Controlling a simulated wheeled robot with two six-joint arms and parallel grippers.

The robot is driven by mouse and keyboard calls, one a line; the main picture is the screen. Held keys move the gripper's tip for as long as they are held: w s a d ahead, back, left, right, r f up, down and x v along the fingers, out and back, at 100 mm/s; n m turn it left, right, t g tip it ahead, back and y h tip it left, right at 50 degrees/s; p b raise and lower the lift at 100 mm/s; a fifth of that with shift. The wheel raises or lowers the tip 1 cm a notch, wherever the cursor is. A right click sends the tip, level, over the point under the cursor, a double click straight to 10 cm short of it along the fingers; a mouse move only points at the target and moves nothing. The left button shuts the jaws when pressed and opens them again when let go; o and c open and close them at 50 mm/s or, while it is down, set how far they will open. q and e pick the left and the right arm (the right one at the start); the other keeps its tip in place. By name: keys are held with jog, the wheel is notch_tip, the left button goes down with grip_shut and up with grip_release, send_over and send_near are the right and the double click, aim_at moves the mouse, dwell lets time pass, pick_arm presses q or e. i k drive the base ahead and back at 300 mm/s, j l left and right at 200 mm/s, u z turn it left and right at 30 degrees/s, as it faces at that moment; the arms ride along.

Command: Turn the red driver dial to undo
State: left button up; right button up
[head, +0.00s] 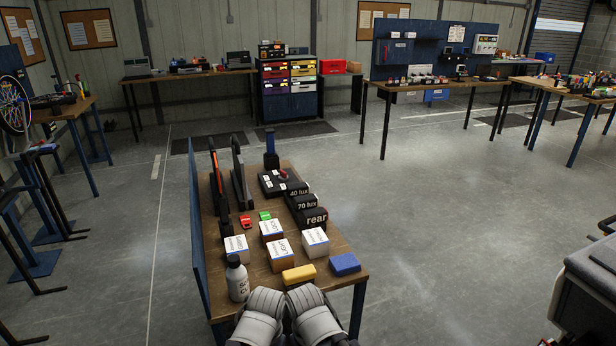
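A black box (270,183) with white labels stands toward the far end of the near workbench. A small red knob (283,174) sits on its top. It may be the driver dial, but its pointer and markings are too small to read. A small red block (246,221) lies nearer on the same bench, beside a green one (265,216). Two grey segments of my arms show at the bottom edge, by the near end of the bench. No gripper fingers show, and nothing touches the knob.
Open floor (440,220) lies to the right.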

aim_at(283, 176)
jog(key=u, duration=2.6)
jog(key=i+z, duration=0.2)
jog(key=i, duration=0.35)
jog(key=i+j+z, duration=0.2)
jog(key=i, duration=0.3)
jog(key=i+l+z, duration=0.2)
jog(key=i+z, duration=0.7)
jog(key=i+j+z, duration=0.15)
jog(key=i+z, duration=0.3)
jog(key=i, duration=0.15)
jog(key=i+l, duration=0.1)
jog(key=i, duration=1.6)
jog(key=i+l+z, duration=0.1)
jog(key=i+z, duration=0.2)
jog(key=i, duration=0.3)
jog(key=i+j+z, duration=0.1)
jog(key=i+z, duration=0.15)
jog(key=i, duration=0.3)
jog(key=i+j+z, duration=0.15)
jog(key=i+z, duration=0.15)
jog(key=i, duration=0.3)
jog(key=i+l+z, duration=0.1)
jog(key=i+z, duration=0.2)
jog(key=i, duration=0.5)
jog(key=i+j+z, duration=0.1)
jog(key=i+z, duration=0.25)
jog(key=i, duration=0.45)
